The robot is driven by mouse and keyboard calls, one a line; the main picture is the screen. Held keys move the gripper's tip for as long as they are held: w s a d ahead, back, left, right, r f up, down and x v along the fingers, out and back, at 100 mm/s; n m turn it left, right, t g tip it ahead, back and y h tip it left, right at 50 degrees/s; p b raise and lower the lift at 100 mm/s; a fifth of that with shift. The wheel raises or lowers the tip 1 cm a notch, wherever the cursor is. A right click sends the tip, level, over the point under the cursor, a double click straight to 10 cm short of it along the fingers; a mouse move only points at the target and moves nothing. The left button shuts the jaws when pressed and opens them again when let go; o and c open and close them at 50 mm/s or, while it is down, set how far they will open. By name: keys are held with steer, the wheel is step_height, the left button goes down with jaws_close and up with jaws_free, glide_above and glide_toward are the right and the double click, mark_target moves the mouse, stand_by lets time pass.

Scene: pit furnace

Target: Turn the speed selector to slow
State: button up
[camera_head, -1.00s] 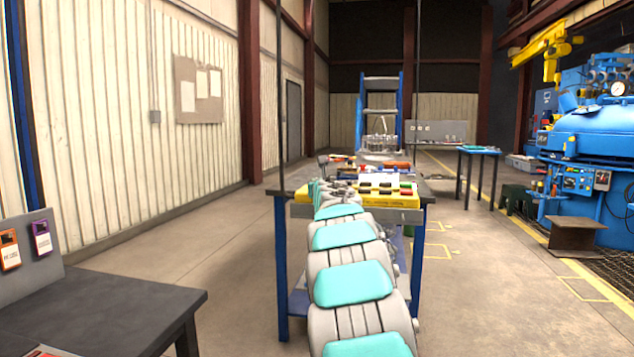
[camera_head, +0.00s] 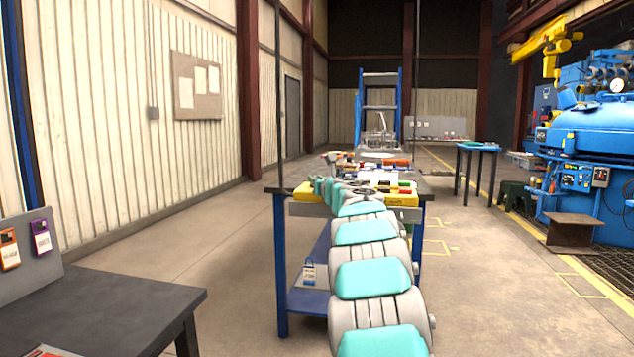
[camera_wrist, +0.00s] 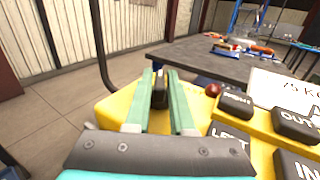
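A yellow control pendant (camera_wrist: 118,108) lies on the dark worktable, and it also shows in the head view (camera_head: 409,200). It carries black push buttons with white lettering, such as OUT (camera_wrist: 297,123) and LEFT (camera_wrist: 229,138). A black upright knob (camera_wrist: 159,94), which looks like the speed selector, stands at the pendant's far left part. The two green fingers of my gripper (camera_wrist: 160,78) reach out on either side of this knob, with almost no gap beside it. I cannot tell whether they press on it. The selector's marking is not readable.
A small red knob (camera_wrist: 213,90) sits just right of my fingers, beside a black button (camera_wrist: 236,103). The worktable (camera_wrist: 205,57) holds several items farther back. A dark bench (camera_head: 110,315) stands at the left front. Floor is free left of the worktable.

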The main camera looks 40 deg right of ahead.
steer(key=o, duration=0.3)
steer(key=shift+f, duration=0.1)
steer(key=shift+o, duration=0.2)
steer(key=shift+s, duration=0.1)
steer(key=b+v, duration=0.3)
steer(key=v, duration=0.4)
steer(key=shift+s, duration=0.25)
steer(key=shift+a, duration=0.1)
